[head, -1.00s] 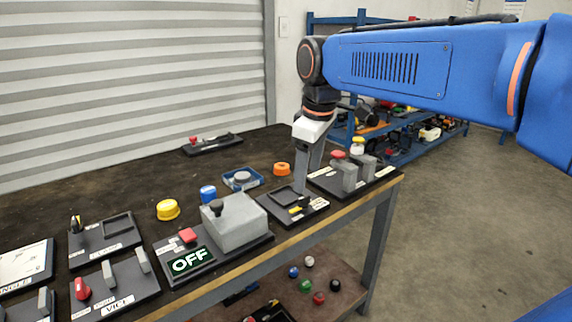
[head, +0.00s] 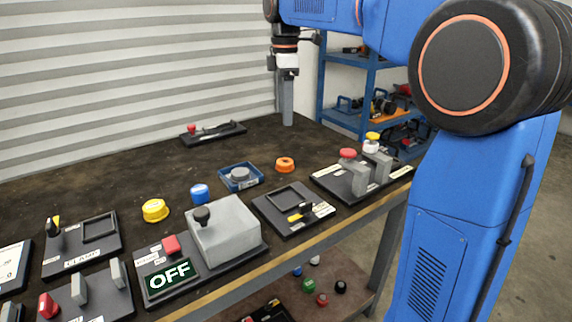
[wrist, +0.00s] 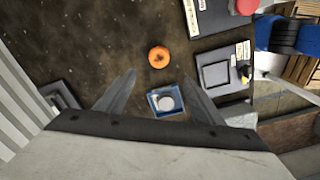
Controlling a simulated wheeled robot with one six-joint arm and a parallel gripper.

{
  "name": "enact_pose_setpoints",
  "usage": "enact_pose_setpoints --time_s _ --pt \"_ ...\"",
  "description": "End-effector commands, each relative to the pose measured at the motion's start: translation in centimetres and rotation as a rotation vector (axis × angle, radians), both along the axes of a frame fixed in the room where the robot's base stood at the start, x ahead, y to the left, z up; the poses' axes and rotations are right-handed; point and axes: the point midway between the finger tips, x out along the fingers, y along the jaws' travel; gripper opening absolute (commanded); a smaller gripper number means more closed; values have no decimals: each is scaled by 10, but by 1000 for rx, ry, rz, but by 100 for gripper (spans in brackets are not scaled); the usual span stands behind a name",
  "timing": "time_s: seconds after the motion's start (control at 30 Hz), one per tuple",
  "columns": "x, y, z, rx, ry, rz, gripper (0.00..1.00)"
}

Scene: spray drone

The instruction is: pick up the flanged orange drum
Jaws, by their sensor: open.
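The flanged orange drum (head: 285,164) stands on the dark bench top, just right of and behind a blue tray. In the wrist view the orange drum (wrist: 159,57) lies ahead of the fingertips, roughly between their lines, with nothing touching it. My gripper (head: 287,122) is over the far right part of the bench, behind the drum and apart from it. In the wrist view my gripper (wrist: 157,76) shows two spread fingers with nothing held.
The blue tray (head: 259,180) holds a grey round part. A blue drum (head: 200,194) and a yellow drum (head: 155,210) stand to the left. A panel with a red button (head: 348,154) is to the right.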

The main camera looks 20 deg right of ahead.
Motion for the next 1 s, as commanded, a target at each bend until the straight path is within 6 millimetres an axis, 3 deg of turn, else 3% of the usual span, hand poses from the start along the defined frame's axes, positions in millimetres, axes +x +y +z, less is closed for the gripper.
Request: enact_pose_setpoints --time_s 0.5,0.83,1.0 --pt "-1 0 -89 -1 2 -2 62" --pt "0 0 -112 0 1 -2 62" --pt "2 0 -136 -1 2 -2 62"
